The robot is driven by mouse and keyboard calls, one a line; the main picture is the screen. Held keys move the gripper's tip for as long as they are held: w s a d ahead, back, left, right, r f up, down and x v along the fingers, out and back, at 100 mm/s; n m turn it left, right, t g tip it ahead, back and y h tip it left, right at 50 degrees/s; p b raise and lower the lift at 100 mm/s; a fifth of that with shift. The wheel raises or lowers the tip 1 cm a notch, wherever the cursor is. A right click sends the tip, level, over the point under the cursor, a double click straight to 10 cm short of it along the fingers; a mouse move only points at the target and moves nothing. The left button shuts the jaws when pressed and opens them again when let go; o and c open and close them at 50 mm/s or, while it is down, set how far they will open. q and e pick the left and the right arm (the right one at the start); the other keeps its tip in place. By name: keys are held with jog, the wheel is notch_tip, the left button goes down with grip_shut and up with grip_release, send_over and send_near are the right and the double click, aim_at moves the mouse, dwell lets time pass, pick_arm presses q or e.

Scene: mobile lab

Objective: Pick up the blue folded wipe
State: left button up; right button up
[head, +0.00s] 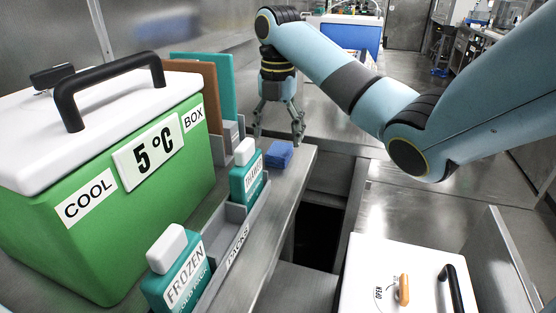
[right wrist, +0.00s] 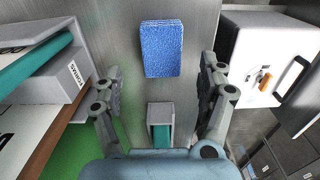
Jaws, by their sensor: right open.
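The blue folded wipe (head: 279,154) lies flat on the steel counter near its right edge, in front of my right gripper in the head view. In the right wrist view the wipe (right wrist: 162,49) is a textured blue rectangle, ahead of the fingertips and roughly centred between them. My right gripper (head: 279,138) points down at the counter with its fingers apart and nothing between them. Its two fingers (right wrist: 165,82) also show spread in the right wrist view, apart from the wipe. My left gripper is not in view.
A green cool box (head: 120,225) with a white lid stands at left. A grey rack (head: 236,240) holds teal packs, one labelled FROZEN (head: 178,277). Teal and brown boards (head: 206,85) stand behind. A white lid (head: 385,265) with a black handle is at lower right, past a gap.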

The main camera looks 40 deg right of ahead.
aim_at(279, 149)
jog(key=f, duration=0.4)
jog(key=shift+d+b, duration=0.25)
jog(key=shift+b, duration=0.1)
jog(key=shift+f, duration=0.35)
jog(key=shift+c, duration=1.2)
jog(key=c, duration=0.8)
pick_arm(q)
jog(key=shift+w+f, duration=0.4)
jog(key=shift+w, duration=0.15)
pick_arm(e)
jog(key=shift+r, duration=0.15)
notch_tip(279, 149, up, 4)
jog(key=shift+r+p, duration=0.2)
jog(key=shift+p, duration=0.25)
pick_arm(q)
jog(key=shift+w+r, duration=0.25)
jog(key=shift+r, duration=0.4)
pick_arm(e)
jog(key=s+d+r, duration=0.2)
jog(key=d+r, duration=0.4)
jog(key=d, duration=0.5)
jog(key=shift+s+d+r, duration=0.2)
jog(key=shift+s, duration=0.05)
